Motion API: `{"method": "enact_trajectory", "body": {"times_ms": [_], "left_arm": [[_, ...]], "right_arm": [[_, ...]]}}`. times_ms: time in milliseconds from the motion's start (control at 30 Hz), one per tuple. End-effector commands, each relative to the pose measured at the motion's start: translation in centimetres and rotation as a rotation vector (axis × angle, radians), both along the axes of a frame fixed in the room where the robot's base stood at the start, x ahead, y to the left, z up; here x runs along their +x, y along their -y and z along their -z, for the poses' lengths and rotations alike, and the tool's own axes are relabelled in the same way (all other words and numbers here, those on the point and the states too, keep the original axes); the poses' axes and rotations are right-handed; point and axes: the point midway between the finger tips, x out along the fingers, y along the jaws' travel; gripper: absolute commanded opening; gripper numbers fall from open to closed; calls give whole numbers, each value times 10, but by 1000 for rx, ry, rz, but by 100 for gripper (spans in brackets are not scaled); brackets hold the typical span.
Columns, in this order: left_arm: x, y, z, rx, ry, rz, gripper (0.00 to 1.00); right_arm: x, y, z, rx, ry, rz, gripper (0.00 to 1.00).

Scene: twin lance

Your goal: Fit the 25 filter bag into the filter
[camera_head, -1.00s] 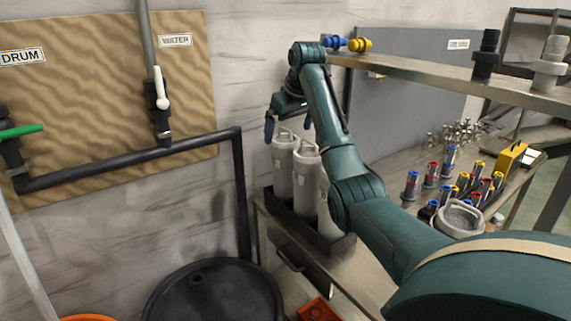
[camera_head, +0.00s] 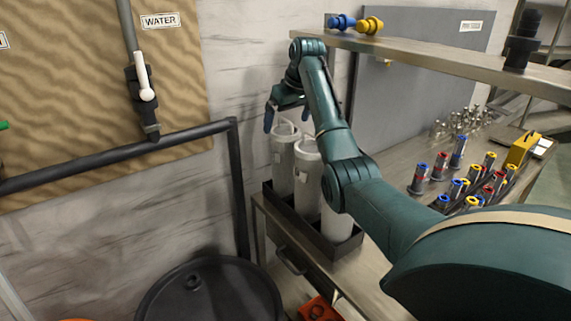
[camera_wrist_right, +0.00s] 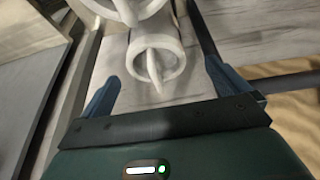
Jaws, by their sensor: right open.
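Several pale filter bags with ring tops and loop handles stand upright in a black tray (camera_head: 322,240). The left bag (camera_head: 283,168), the middle bag (camera_head: 308,185) and the right bag (camera_head: 338,222) show in the head view. Their markings are too small to read, so I cannot tell which is the 25. My right gripper (camera_head: 287,117) is open and empty, over the left bag's top. In the right wrist view one ring top (camera_wrist_right: 155,62) lies between and beyond the spread fingers (camera_wrist_right: 163,88), with a second ring (camera_wrist_right: 125,8) above it. I cannot identify the filter. My left gripper is out of view.
A metal shelf (camera_head: 440,62) runs above the bench at the right. Several coloured fittings (camera_head: 470,180) stand on the bench. A pipe (camera_head: 235,185) runs down the wall at left, and a black drum (camera_head: 213,295) stands below.

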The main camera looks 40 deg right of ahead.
Motion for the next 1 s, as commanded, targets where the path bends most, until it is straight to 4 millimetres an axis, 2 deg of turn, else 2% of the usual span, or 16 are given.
{"method": "enact_trajectory", "body": {"times_ms": [167,300,433,700,1000], "left_arm": [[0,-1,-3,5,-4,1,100],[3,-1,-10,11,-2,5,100],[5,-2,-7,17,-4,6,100],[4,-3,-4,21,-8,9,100],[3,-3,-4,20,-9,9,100]], "right_arm": [[4,3,13,1,-4,0,100],[12,9,32,2,-4,1,100],[18,9,47,1,-2,0,100],[20,10,51,0,0,-1,100],[19,10,51,0,0,0,77]]}}
